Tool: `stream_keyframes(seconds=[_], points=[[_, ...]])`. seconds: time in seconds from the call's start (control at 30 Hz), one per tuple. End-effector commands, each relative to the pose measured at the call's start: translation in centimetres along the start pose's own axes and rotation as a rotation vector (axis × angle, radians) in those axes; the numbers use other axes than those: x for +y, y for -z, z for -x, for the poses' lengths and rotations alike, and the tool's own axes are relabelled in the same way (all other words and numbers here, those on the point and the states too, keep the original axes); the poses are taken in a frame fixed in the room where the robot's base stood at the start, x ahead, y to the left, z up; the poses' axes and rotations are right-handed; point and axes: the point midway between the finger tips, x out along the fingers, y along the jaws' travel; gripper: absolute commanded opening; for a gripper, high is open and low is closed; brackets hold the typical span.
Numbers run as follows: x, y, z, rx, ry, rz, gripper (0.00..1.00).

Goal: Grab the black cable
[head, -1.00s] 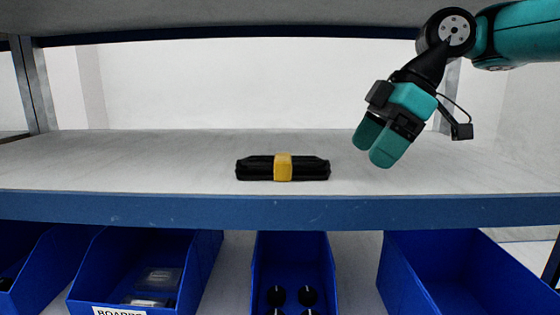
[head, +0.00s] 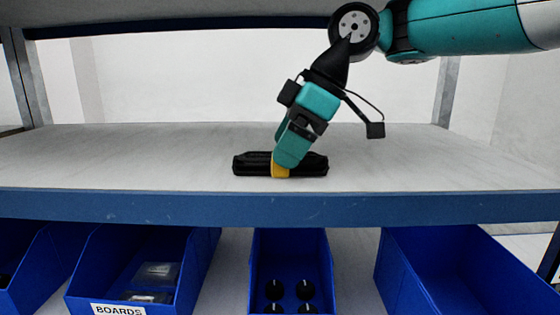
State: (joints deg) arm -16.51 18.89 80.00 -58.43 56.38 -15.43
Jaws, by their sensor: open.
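The black cable (head: 252,165) is a dark bundle with a yellow band (head: 280,171) around its middle. It lies on the white shelf near the front edge, in the centre of the head view. My gripper (head: 288,160) is at the bundle's middle, pointing down and tilted a little. Its teal fingers overlap the upper part of the yellow band. The gripper is open. One finger hides most of the other, and I cannot tell whether the fingers touch the bundle.
The shelf (head: 120,160) is bare on both sides of the bundle. A blue front rail (head: 150,206) runs along its edge. Below stand blue bins, one labelled BOARDS (head: 118,310) and one with several black round pieces (head: 290,290). A shelf above limits height.

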Motion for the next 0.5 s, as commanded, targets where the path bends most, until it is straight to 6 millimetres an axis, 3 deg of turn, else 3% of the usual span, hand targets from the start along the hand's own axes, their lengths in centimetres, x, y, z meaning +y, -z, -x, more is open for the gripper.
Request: stream_keyframes(seconds=[0.1,0.37,0.4,0.5], points=[[-0.04,-0.15,-1.59,0.000,0.002,-0.002,0.87],[0.02,-0.15,-1.92,0.000,0.000,-0.001,0.87],[0.02,-0.16,-1.91,0.000,0.000,-0.001,0.85],[0.02,-0.16,-1.91,0.000,0.000,-0.001,0.62]])
